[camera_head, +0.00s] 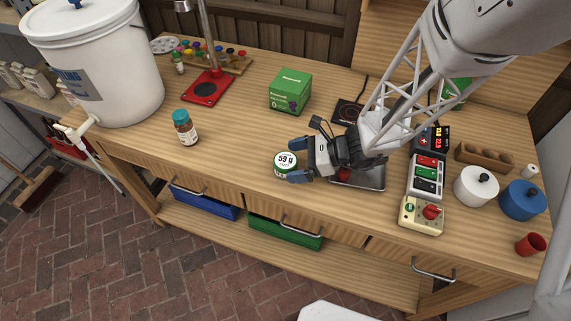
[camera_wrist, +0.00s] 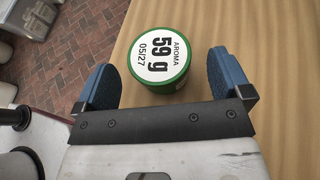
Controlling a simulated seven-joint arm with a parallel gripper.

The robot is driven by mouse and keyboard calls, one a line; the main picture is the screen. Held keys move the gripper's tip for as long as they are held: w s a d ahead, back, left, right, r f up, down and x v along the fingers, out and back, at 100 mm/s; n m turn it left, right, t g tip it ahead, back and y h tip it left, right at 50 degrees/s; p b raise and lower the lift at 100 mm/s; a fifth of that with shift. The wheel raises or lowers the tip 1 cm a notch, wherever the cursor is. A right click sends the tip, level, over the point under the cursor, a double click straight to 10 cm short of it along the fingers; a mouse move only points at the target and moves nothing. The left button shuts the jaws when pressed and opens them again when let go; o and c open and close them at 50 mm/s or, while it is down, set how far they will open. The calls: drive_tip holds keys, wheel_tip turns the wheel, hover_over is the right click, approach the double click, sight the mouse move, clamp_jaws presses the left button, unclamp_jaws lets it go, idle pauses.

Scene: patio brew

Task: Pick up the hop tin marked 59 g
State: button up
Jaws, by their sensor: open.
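The hop tin marked 59 g (camera_head: 286,161) is a small round green tin with a white lid. It stands on the wooden workbench near the front edge. In the wrist view the tin (camera_wrist: 160,57) shows "AROMA 59 g 05/27" on its lid. My gripper (camera_head: 300,160) is open, with its blue fingertips just right of the tin in the head view. In the wrist view my gripper (camera_wrist: 158,84) has one finger on each side of the tin, with gaps visible on both sides. The tin's far side is in full view there.
A brown bottle with a teal cap (camera_head: 185,129) stands left of the tin. A green box (camera_head: 290,91) stands behind it. A metal tray (camera_head: 358,177) lies under my arm, and a control panel (camera_head: 421,215) is to the right. The wood around the tin is clear.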

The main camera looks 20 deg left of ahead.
sight(287, 164)
drive_tip(key=shift+x, duration=1.55)
drive_tip(key=shift+f, duration=0.1)
drive_tip(key=c, duration=1)
drive_tip(key=shift+r, duration=0.8)
drive_tip(key=shift+s+d+r, duration=0.2)
drive_tip(key=shift+r, duration=0.3)
drive_tip(key=shift+s+d+r, duration=0.2)
drive_tip(key=shift+r, duration=0.35)
drive_tip(key=s+d, duration=0.3)
drive_tip(key=s+d+r, duration=0.1)
drive_tip(key=s+d, duration=0.2)
drive_tip(key=s, duration=0.1)
drive_tip(key=s+d, duration=0.3)
drive_tip(key=s, duration=0.1)
drive_tip(key=shift+s+d+r, duration=0.1)
drive_tip(key=shift+d+r, duration=0.05)
drive_tip(key=shift+d, duration=0.2)
